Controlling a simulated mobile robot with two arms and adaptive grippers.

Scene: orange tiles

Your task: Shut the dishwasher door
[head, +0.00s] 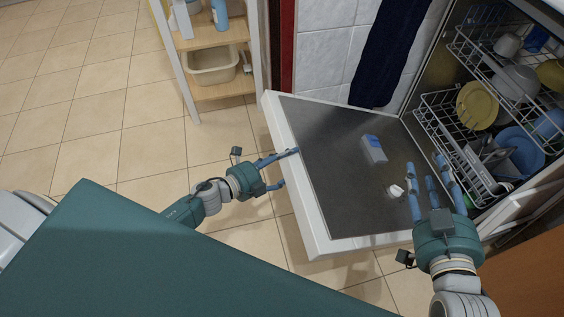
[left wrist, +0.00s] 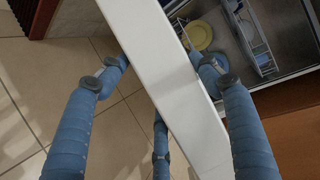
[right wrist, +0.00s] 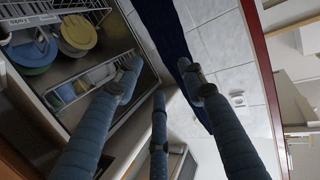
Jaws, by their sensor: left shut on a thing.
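The dishwasher door (head: 335,195) is folded down, its dark metal inner face turned up and its white rim toward the left. My left gripper (head: 287,168) is at the door's outer left edge. In the left wrist view its fingers straddle the white door edge (left wrist: 160,60), one on each side. My right gripper (head: 427,168) is open and empty above the inner right part of the door, close to the dishwasher opening. In the right wrist view (right wrist: 165,80) its fingers are spread with nothing between them.
The lower rack (head: 435,105) and upper rack (head: 470,50) hold bowls, plates and cups inside the dishwasher. A blue-and-white dispenser (head: 374,149) sits on the door's inner face. A wooden shelf (head: 215,40) stands behind at left. Tiled floor (head: 75,100) is clear at left.

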